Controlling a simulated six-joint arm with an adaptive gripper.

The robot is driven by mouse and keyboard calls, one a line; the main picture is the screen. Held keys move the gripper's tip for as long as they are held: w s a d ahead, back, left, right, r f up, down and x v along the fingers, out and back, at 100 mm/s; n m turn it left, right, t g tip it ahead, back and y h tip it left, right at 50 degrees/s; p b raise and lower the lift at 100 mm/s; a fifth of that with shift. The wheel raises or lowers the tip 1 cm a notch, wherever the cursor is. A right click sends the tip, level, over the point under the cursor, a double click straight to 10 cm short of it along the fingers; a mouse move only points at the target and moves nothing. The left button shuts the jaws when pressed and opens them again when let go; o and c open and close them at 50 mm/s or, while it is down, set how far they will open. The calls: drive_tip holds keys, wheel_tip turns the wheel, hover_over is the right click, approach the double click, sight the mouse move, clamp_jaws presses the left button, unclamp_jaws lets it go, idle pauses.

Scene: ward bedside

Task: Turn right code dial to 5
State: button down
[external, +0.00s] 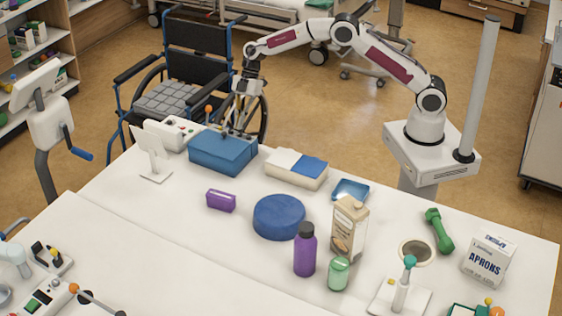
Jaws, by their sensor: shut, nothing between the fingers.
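My gripper (233,128) points down at the back of the blue box (218,155), at the far left of the table. Its fingers are shut and empty. The tips are over or behind the box's back edge; I cannot tell whether they touch anything. The box is closed and stands flat on the table. The code dials cannot be made out in this view, so neither the right dial nor its number can be read.
A white device (173,133) stands left of the box, and a white stand (152,157) is in front of it. A white tray with a blue part (288,180) is to the right. A purple block (221,200) and a blue round cushion (279,226) lie nearer. A wheelchair (192,90) stands behind.

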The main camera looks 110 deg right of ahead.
drive_tip(key=shift+r, duration=0.1)
drive_tip(key=shift+r, duration=2.95)
